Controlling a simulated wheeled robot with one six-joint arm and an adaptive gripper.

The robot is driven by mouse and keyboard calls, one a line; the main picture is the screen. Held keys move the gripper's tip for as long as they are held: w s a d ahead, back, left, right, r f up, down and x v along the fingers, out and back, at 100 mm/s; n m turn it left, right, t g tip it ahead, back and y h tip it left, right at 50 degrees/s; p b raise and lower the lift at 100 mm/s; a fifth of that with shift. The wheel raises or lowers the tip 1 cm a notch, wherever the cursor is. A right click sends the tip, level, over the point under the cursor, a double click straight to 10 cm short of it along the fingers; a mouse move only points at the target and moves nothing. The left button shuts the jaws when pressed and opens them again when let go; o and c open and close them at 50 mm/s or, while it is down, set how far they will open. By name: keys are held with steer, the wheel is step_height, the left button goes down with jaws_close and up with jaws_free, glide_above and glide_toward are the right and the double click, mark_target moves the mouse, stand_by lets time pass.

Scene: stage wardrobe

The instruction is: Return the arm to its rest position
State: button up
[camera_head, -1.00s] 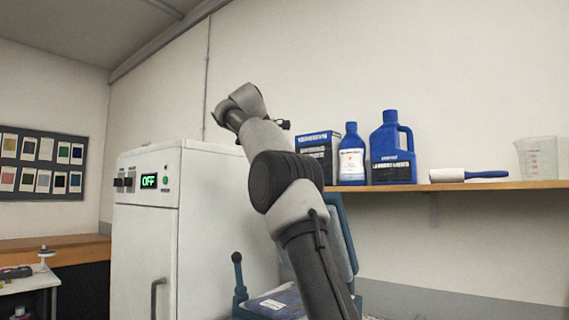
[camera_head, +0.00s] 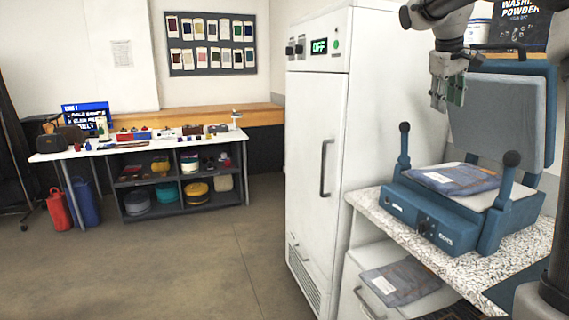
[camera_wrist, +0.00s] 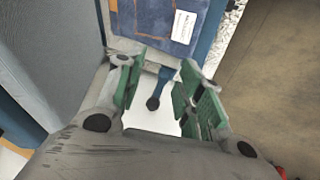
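My gripper (camera_head: 447,92) hangs fingers down at the upper right of the head view, above the open blue press. In the wrist view, my gripper (camera_wrist: 160,88) has its two green-padded fingers apart with nothing held between them. Part of my arm shows at the top right edge of the head view.
The blue press (camera_head: 405,207) stands on a speckled counter (camera_head: 372,203) with its lid (camera_head: 497,115) raised. A folded blue garment (camera_head: 455,178) lies on it. A tall white cabinet (camera_head: 318,150) reading OFF stands to its left. The floor (camera_head: 190,265) further left is clear.

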steer(key=s+a+f+y, duration=0.1)
steer(key=s+f, duration=0.4)
steer(key=s, duration=0.6)
steer(key=s+a+f+m+y, duration=0.1)
steer(key=s+a+f, duration=0.3)
steer(key=s, duration=0.7)
steer(key=s+a+f+m+t+y, duration=0.1)
steer(key=s+a+f, duration=0.1)
steer(key=s+f, duration=0.5)
steer(key=s, duration=0.4)
steer(key=shift+s+a+f+y, duration=0.25)
steer(key=shift+s+y, duration=0.05)
steer(key=shift+s, duration=0.05)
